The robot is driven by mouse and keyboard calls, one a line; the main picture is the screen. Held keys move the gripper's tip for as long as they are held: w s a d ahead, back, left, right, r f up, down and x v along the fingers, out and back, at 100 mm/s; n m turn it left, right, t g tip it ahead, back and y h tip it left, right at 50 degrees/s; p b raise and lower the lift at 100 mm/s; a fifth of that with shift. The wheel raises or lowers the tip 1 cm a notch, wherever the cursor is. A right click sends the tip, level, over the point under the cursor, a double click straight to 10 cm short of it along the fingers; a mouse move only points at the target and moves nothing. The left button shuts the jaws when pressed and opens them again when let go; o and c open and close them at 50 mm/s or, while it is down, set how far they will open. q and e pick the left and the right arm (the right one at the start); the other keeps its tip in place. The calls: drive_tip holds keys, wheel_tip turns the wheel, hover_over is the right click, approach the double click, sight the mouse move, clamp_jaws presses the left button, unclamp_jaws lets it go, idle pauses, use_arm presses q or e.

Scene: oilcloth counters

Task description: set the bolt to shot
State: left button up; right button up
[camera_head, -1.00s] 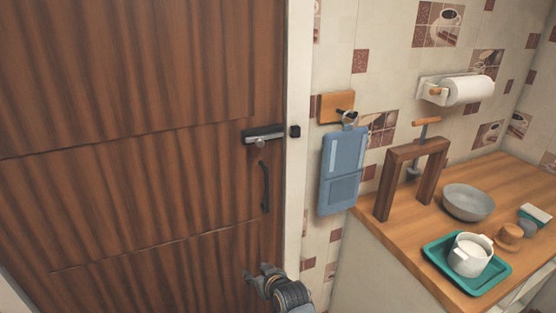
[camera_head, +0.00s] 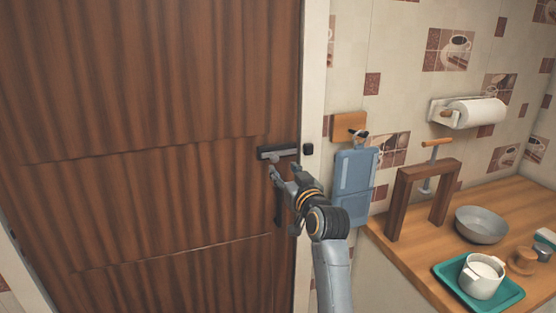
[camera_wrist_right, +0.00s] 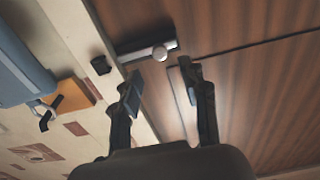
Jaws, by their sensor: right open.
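The bolt (camera_head: 277,152) is a dark bar with a metal edge, mounted flat on the brown wooden door (camera_head: 150,110) near its right edge. My right gripper (camera_head: 283,170) is open and empty, just below the bolt. My left gripper is not in view.
A blue hanging item (camera_head: 355,170) is on a wall hook right of the frame. A wooden counter (camera_head: 400,258) holds a wooden press, a grey bowl (camera_head: 482,225) and a teal tray (camera_head: 448,274) with a white pot.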

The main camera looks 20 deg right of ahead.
sight(276, 160)
drive_tip(key=shift+w+a+p, duration=0.1)
drive_tip(key=shift+w+p, duration=0.4)
drive_tip(key=shift+w, duration=2.55)
clamp_jaws()
